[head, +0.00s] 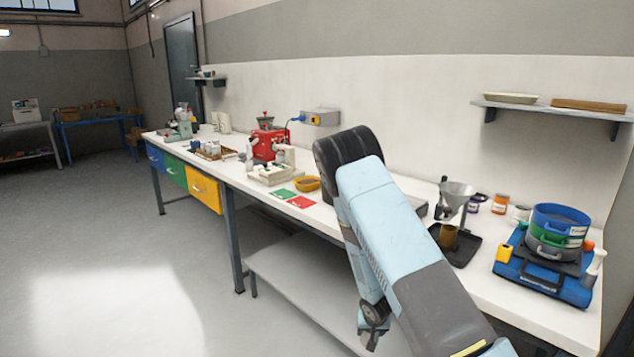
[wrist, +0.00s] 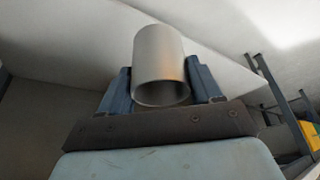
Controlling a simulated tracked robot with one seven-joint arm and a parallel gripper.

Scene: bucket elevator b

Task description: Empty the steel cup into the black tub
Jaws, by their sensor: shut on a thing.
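The steel cup (wrist: 160,60) is a plain grey cylinder between the two blue-grey fingers of my gripper (wrist: 160,85) in the wrist view. The gripper is shut on it. A darker round end with a rim faces the wrist camera; I cannot tell what the cup holds. In the head view my arm bends down in front of the bench, and the cup is not clearly visible there. A shallow black tray (head: 468,252) lies on the bench right of my arm, with a brownish container (head: 448,237) in it.
A funnel (head: 456,191) stands above the tray. A blue sieve shaker (head: 545,275) with stacked sieves (head: 558,230) stands at the bench's right end. A red machine (head: 267,143), a yellow bowl (head: 307,184) and red and green cards stand further left. Open floor lies front left.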

